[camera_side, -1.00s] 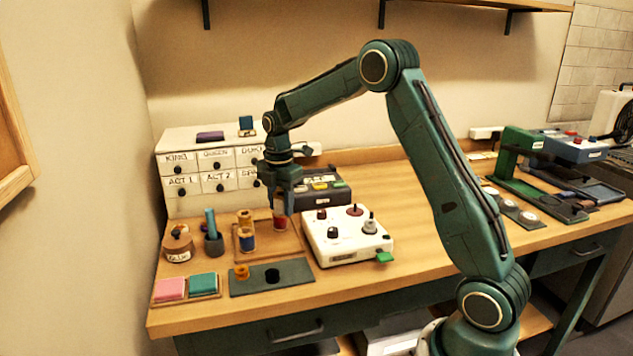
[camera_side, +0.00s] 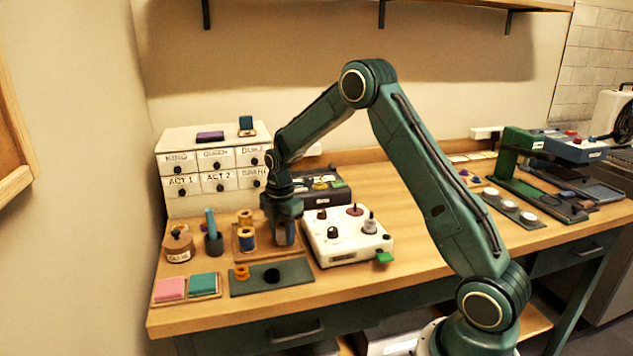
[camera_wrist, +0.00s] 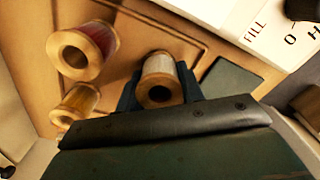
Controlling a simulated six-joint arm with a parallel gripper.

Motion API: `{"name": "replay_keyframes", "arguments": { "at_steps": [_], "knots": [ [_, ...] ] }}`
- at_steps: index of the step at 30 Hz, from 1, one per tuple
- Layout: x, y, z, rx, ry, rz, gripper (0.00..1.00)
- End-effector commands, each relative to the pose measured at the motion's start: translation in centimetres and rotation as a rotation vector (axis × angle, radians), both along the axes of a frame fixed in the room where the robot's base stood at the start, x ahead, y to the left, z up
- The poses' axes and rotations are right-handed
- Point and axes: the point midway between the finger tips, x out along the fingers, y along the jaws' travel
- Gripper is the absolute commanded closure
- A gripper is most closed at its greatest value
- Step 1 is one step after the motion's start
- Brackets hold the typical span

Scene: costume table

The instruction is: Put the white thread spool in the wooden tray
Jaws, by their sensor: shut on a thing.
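My gripper (camera_side: 284,230) points down, its jaws closed around a spool with pale, whitish thread (camera_wrist: 160,68). The spool's wooden end faces the wrist camera between the two fingers. In the side view the fingers mostly hide it. The spool is low at the right part of the wooden tray (camera_side: 265,241), inside its raised rim (camera_wrist: 168,22) as seen from the wrist. I cannot tell whether it touches the tray floor. A red spool (camera_wrist: 88,48) and a yellowish spool (camera_wrist: 76,104) stand beside it. A blue spool (camera_side: 248,240) stands at the tray's left.
A white control box (camera_side: 345,237) with knobs stands close to the right of the tray. A glue pot (camera_side: 178,247) and labelled drawers (camera_side: 215,165) are left and behind.

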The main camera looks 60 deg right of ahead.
Motion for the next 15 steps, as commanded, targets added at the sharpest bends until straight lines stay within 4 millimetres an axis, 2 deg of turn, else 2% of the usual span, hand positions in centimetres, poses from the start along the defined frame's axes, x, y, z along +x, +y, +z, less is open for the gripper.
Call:
{"name": "replay_keyframes", "arguments": {
  "at_steps": [15],
  "knots": [
    [0.0, 0.0, -0.69, 0.0, 0.0, 0.0, 0.85]
  ]
}}
